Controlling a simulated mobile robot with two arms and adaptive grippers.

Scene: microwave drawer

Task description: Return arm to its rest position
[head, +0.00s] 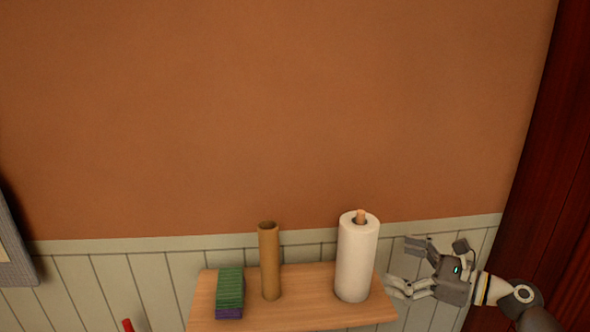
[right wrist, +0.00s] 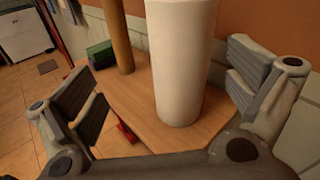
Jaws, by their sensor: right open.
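My right gripper (head: 398,264) is at the lower right in the head view, just right of the wooden shelf (head: 300,309). Its fingers point left, toward a white paper towel roll (head: 357,262) standing upright on the shelf. In the right wrist view the fingers (right wrist: 155,95) are spread wide, and the roll (right wrist: 180,65) stands beyond and between them. Nothing is held. My left gripper is not in view.
A brown cardboard tube (head: 270,262) and a stack of green and purple sponges (head: 230,291) stand on the shelf. A red object (head: 128,325) shows at the bottom edge. The orange wall (head: 270,110) above is bare. Dark red wood (head: 560,180) stands at the right.

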